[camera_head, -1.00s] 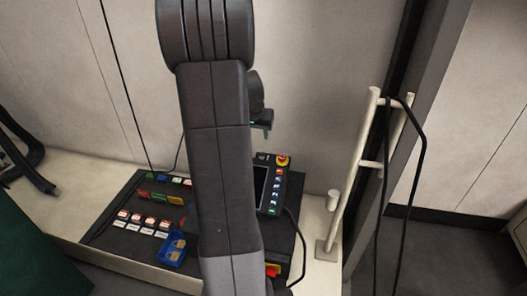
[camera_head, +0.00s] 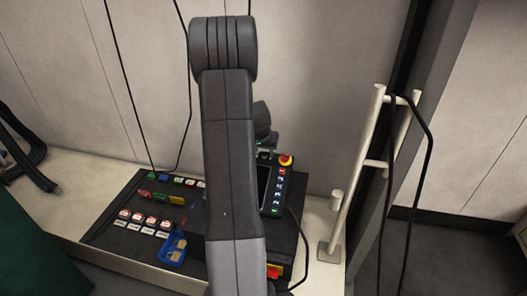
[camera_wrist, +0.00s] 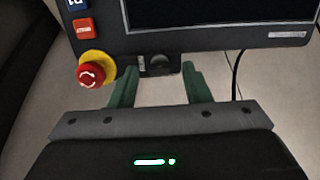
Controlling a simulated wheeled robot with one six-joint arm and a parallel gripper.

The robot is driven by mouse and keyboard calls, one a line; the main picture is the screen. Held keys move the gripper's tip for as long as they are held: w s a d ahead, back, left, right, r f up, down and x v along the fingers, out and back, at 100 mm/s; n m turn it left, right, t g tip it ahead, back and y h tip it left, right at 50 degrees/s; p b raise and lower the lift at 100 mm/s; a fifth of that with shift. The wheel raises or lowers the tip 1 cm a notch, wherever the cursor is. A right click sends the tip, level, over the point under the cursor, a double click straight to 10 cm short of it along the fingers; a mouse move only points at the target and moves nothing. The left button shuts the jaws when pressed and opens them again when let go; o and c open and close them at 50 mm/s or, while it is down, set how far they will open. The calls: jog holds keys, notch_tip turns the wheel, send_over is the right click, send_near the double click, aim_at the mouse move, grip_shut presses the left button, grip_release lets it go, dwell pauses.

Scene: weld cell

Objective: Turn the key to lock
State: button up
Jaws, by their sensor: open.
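The teach pendant (camera_head: 277,191) stands on the dark panel, with a red emergency stop on a yellow ring (camera_head: 286,160) at its top right corner. In the wrist view the pendant (camera_wrist: 170,41) fills the top. A small dark round switch on a tab (camera_wrist: 158,65) sticks out of its edge, beside the emergency stop (camera_wrist: 91,70). It looks like the key switch; the key's angle is too dark to tell. My gripper (camera_wrist: 157,74) is open, its green fingers on either side of the switch tab. In the head view my arm partly hides the gripper and pendant.
The dark panel (camera_head: 112,222) carries several coloured buttons and a blue bin (camera_head: 173,247). A pale post frame (camera_head: 362,165) with a hanging black cable stands to the right. A black cable (camera_wrist: 236,75) hangs beside the right finger in the wrist view.

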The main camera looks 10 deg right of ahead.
grip_shut()
jog(key=shift+n, duration=0.3)
jog(key=n, duration=0.4)
jog(key=shift+a, duration=0.1)
jog(key=n, duration=0.4)
jog(key=shift+a+n+h, duration=0.1)
jog(key=shift+n+h, duration=0.2)
jog(key=n, duration=0.4)
jog(key=shift+s+n, duration=0.1)
jog(key=shift+n, duration=0.2)
jog(key=shift+a+f+n, duration=0.1)
jog(key=shift+n, duration=1.9)
jog(key=shift+h, duration=0.3)
